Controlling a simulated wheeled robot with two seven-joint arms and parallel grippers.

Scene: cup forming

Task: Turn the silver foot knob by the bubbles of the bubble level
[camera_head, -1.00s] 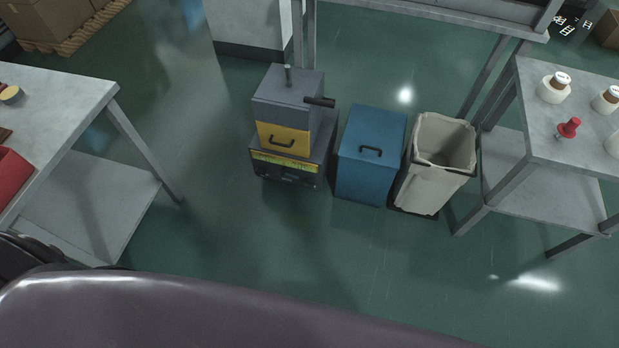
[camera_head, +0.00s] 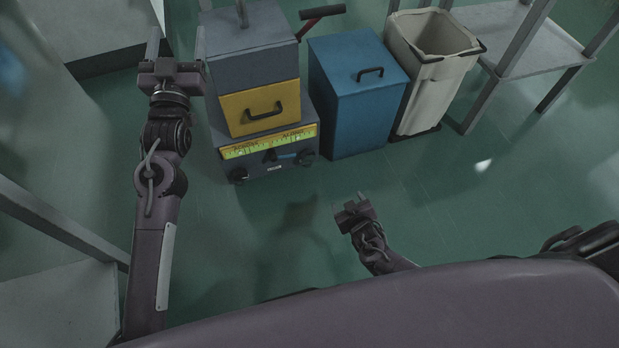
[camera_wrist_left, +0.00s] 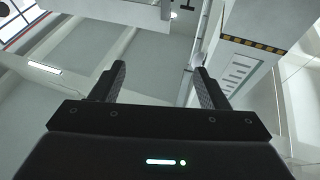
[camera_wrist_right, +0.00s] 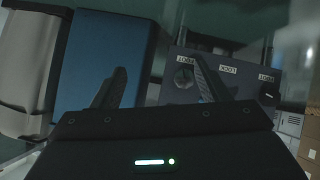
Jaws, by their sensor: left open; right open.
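The bubble level is a yellow-green marked strip (camera_head: 268,142) on the front of a grey base unit; I cannot make out its bubbles. Below it are a left round knob (camera_head: 238,175), a blue-handled part and a right knob (camera_head: 305,157). In the right wrist view, one greyish round knob (camera_wrist_right: 184,78) shows beside upside-down FOOT and LOCK labels. My left gripper (camera_head: 176,48) is open and empty, raised left of the unit. My right gripper (camera_head: 348,202) is open and empty, in front of the unit's right side, apart from it.
A grey-and-yellow box (camera_head: 258,105) with a handle sits on the base. A blue bin (camera_head: 355,100) and a beige waste bin (camera_head: 425,85) stand to its right. A table edge (camera_head: 60,225) is at lower left. Green floor in front is clear.

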